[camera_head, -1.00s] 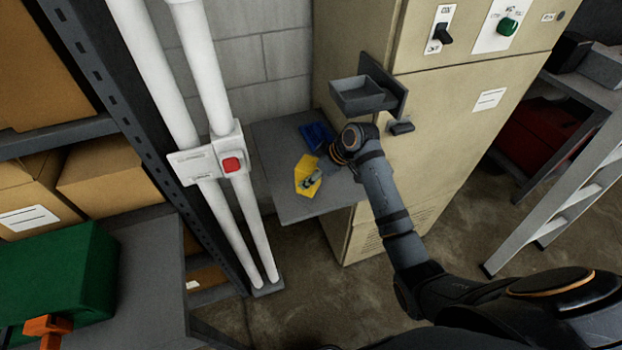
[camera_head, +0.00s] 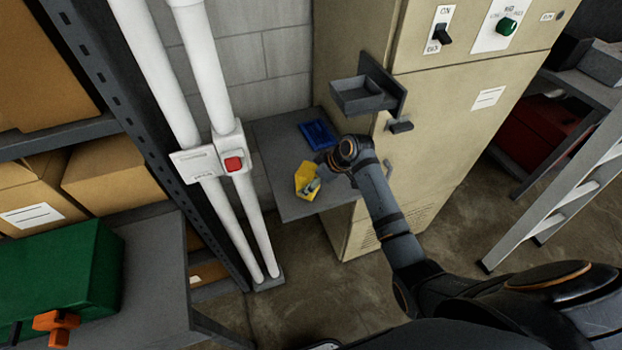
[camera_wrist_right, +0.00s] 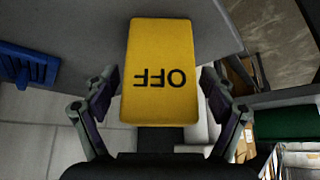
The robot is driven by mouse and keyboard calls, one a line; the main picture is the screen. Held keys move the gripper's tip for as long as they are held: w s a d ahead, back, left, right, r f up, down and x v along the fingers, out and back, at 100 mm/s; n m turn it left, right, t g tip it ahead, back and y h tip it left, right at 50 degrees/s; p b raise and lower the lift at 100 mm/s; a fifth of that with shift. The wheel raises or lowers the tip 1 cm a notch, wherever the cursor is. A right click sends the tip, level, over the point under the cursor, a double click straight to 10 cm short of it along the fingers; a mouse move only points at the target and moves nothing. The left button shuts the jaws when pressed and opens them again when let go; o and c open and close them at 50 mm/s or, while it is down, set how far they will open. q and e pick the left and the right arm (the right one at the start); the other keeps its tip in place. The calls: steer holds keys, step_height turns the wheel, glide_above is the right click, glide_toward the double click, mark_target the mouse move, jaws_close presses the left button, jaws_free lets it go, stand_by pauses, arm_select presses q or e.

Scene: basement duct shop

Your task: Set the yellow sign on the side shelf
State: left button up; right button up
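The yellow sign (camera_head: 301,186) is on the grey side shelf (camera_head: 275,150) at the side of the beige cabinet. In the right wrist view the sign (camera_wrist_right: 160,60) shows black letters "OFF" upside down. My right gripper (camera_head: 314,186) is at the sign, on its right side in the head view. In the right wrist view its two fingers (camera_wrist_right: 160,90) stand apart on either side of the sign, with small gaps visible. Whether the sign's lower edge rests fully on the shelf is hard to tell. My left gripper is not in view.
A blue tray (camera_head: 318,133) lies at the back of the shelf. A small grey bin (camera_head: 358,95) juts from the cabinet (camera_head: 440,150) above my right wrist. White pipes with a red button (camera_head: 233,164) stand left of the shelf. A ladder (camera_head: 560,205) stands at right.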

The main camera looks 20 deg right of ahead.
steer(key=shift+r, duration=0.25)
steer(key=b+v, duration=0.2)
steer(key=v, duration=1)
steer(key=shift+f, duration=0.15)
